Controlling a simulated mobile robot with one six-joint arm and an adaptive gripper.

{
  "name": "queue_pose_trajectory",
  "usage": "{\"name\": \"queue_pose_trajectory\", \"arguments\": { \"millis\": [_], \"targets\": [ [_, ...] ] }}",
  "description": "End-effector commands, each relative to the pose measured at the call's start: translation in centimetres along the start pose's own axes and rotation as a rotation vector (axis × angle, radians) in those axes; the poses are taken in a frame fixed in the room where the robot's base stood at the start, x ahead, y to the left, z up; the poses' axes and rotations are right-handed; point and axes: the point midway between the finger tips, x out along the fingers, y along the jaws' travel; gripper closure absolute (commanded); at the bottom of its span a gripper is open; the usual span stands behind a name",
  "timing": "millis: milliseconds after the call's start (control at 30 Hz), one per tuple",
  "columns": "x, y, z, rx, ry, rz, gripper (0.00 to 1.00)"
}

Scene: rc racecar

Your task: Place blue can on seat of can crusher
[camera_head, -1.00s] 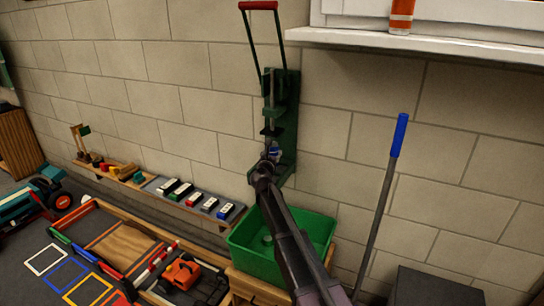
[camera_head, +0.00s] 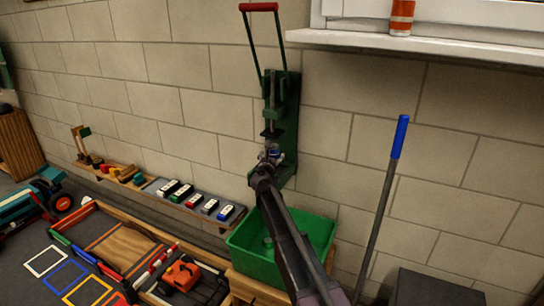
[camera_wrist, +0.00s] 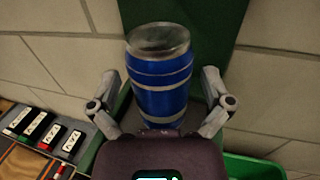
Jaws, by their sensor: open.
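The blue can (camera_wrist: 160,85) stands upright between my fingers in the wrist view, with a silvery top and bands. In the head view the can (camera_head: 273,150) shows small at the lower part of the green wall-mounted can crusher (camera_head: 287,115). It appears to rest on the crusher's seat; its base is partly hidden by my gripper. My gripper (camera_wrist: 160,88) is open, one finger on each side of the can, with visible gaps. In the head view my gripper (camera_head: 266,165) is just in front of the seat.
The crusher's red-topped handle (camera_head: 259,7) is raised. A green bin (camera_head: 255,262) stands below. A blue-gripped pole (camera_head: 398,140) leans at the right. A shelf of small blocks (camera_head: 195,200) runs along the wall at the left. An orange-banded can (camera_head: 402,16) stands on the windowsill.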

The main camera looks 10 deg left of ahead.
Motion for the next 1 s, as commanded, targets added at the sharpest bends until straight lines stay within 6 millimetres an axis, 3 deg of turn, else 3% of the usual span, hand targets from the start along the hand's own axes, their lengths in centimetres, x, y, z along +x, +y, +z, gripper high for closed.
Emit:
{"name": "queue_pose_trajectory", "arguments": {
  "millis": [133, 267, 700, 1000],
  "targets": [
    [-0.1, 0.0, 0.4, 0.000, 0.000, 0.000, 0.00],
    [-1.6, -0.1, 0.3, 0.000, 0.000, 0.000, 0.00],
    [-8.6, -0.2, 0.3, 0.000, 0.000, 0.000, 0.00],
    [-11.6, -0.1, 0.3, 0.000, 0.000, -0.001, 0.00]
  ]
}}
